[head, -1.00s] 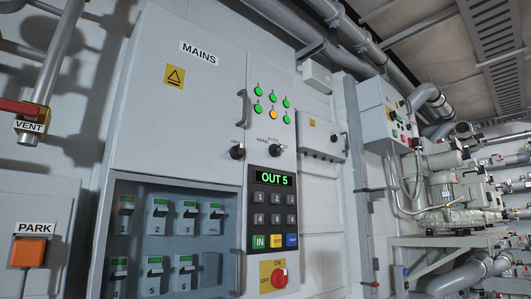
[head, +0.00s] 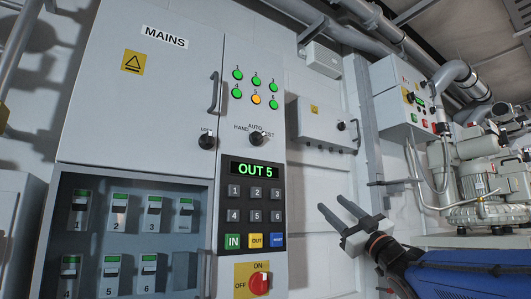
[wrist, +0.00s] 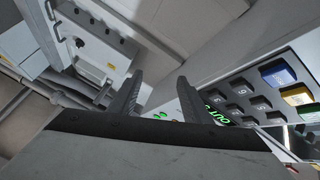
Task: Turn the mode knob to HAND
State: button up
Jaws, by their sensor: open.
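The mode knob (head: 257,139) is a small black knob on the right-hand column of the grey MAINS cabinet, above the display. HAND is lettered at its upper left, with AUTO and TEST above and to the right. Its pointer is too small to read. My gripper (head: 331,203) is open and empty in the head view, low and right of the knob, clear of the cabinet. Its two fingers (wrist: 160,78) also show in the wrist view, apart with nothing between them. I cannot make out the mode knob in the wrist view.
The display (head: 254,169) reads OUT 5, above a keypad (head: 255,204). Another black knob (head: 207,140) and a door handle (head: 214,92) sit left of the mode knob. A red rotary switch (head: 259,283) is below. A grey box (head: 325,125) stands right; bare wall lies between.

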jog(key=s+a+r+n+g+y, duration=0.1)
jog(key=a+r+n+g+y, duration=0.3)
jog(key=n+g+y, duration=1.05)
jog(key=n+g, duration=0.6)
jog(key=g, duration=0.2)
send_near(266, 141)
jog(key=shift+h, duration=0.25)
jog(key=s+a+r, duration=0.1)
jog(key=a+r, duration=0.1)
jog(key=s+a+r, duration=0.1)
jog(key=a+r, duration=0.1)
jog(key=s+a+r, duration=0.2)
jog(key=shift+a, duration=0.4)
jog(key=shift+r, duration=0.1)
jog(key=c, duration=0.9)
